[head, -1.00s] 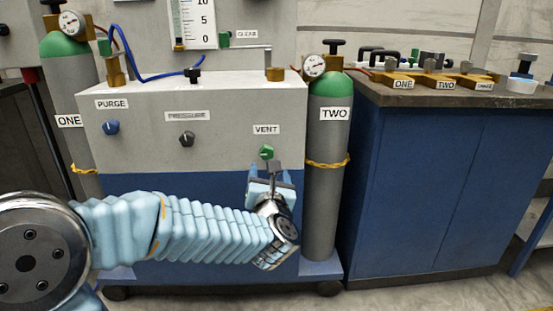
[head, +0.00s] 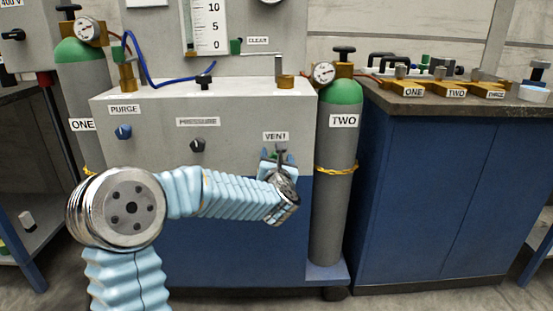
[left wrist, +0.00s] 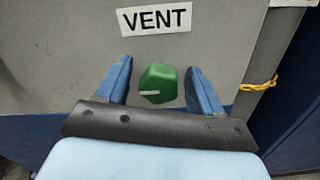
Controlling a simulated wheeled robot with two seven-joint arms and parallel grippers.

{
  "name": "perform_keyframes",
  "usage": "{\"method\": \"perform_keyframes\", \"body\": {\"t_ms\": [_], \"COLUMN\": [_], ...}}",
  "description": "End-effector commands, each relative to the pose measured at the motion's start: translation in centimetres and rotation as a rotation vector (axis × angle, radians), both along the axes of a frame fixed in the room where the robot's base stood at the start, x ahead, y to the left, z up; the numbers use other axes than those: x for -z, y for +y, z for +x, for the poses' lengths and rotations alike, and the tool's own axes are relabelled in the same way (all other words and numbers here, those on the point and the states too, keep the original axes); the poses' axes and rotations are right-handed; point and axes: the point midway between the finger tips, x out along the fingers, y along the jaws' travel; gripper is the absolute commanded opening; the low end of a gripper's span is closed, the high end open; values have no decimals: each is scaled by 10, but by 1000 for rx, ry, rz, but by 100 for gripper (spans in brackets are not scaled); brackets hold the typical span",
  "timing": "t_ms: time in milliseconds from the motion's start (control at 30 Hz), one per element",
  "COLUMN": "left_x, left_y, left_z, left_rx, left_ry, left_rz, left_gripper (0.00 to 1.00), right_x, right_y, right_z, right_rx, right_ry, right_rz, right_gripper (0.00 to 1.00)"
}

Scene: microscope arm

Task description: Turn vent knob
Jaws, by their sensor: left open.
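The vent knob is green with a white pointer line toward the left; in the left wrist view the vent knob (left wrist: 160,84) sits below the VENT label (left wrist: 154,18). My left gripper (head: 278,157) is open in front of the grey panel (head: 235,135), just under the VENT label in the head view. In the left wrist view its two blue fingers (left wrist: 160,72) stand on either side of the knob, with a visible gap on each side. In the head view the gripper largely hides the knob. My right gripper is not in view.
The blue PURGE knob (head: 124,132) and dark PRESSURE knob (head: 197,145) are on the same panel to the left. Green-topped cylinder TWO (head: 338,150) with a yellow chain stands close on the right. A blue cabinet (head: 440,190) is farther right.

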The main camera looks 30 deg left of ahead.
Motion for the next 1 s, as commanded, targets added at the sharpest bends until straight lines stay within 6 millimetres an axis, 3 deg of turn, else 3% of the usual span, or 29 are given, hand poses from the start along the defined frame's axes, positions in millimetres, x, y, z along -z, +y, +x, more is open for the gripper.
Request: {"method": "perform_keyframes", "body": {"t_ms": [33,367,767,1000], "left_x": [0,0,0,1], "left_y": [0,0,-1,-2], "left_z": [0,0,0,0], "left_rx": [0,0,1,2], "left_ry": [0,0,13,73], "left_rz": [0,0,25,128], "left_gripper": [64,13,12,12], "right_x": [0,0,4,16], "right_y": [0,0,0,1], "right_z": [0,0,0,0], "right_rx": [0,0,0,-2], "right_ry": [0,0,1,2], "right_rz": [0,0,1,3], "right_gripper": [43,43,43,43]}}
